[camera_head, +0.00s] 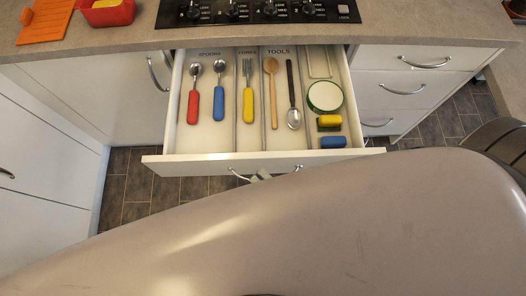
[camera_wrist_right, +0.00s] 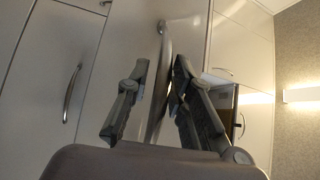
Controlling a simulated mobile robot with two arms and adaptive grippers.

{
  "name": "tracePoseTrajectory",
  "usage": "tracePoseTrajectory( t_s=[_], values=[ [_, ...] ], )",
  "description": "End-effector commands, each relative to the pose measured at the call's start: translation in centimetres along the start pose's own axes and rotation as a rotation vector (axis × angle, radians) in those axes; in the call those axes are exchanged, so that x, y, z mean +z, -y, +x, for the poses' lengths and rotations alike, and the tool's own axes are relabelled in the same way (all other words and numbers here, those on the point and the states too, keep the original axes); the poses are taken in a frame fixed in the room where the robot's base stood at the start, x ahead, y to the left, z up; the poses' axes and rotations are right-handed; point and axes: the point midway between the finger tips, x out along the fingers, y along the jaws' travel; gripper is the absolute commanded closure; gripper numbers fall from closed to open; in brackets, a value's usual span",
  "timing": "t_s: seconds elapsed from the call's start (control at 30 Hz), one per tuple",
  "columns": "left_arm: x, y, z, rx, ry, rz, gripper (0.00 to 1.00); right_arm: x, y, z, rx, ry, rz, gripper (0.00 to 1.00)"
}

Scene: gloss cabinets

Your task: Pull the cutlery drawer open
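The cutlery drawer (camera_head: 205,158) stands pulled out below the hob in the head view. Its compartments hold red, blue and yellow-handled cutlery (camera_head: 219,103), a wooden spoon, a dark-handled spoon and other items. The drawer's curved metal handle (camera_head: 297,168) is partly hidden behind my right gripper (camera_head: 262,175). In the right wrist view the handle (camera_wrist_right: 166,75) passes between the two fingers of my right gripper (camera_wrist_right: 160,68). The fingers are apart, with a visible gap on the left of the handle; the right finger is close to it. My left gripper is not in view.
A large link of my own arm covers the lower head view. The hob (camera_head: 262,11) and worktop (camera_head: 410,22) lie above the drawer. A closed cabinet door (camera_head: 120,95) is at the left and closed drawers (camera_head: 400,75) at the right. Dark floor tiles (camera_head: 130,200) show below.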

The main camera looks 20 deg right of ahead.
Motion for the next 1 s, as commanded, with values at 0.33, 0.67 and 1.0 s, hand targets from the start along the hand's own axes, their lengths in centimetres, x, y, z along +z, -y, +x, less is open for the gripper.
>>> tracePoseTrajectory(
  t_s=[0.33, 0.67, 1.0],
  values=[
    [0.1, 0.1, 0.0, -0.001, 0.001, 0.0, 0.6, 0.0, 0.1, 0.1, -0.005, -0.001, 0.002, 0.7],
    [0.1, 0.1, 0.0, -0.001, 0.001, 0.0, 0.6, 0.0, 0.0, -4.0, 0.0, 0.001, 0.003, 0.7],
    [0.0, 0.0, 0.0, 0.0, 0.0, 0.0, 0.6, 0.0, 0.0, -10.5, 0.0, 0.0, 0.002, 0.7]
  ],
)
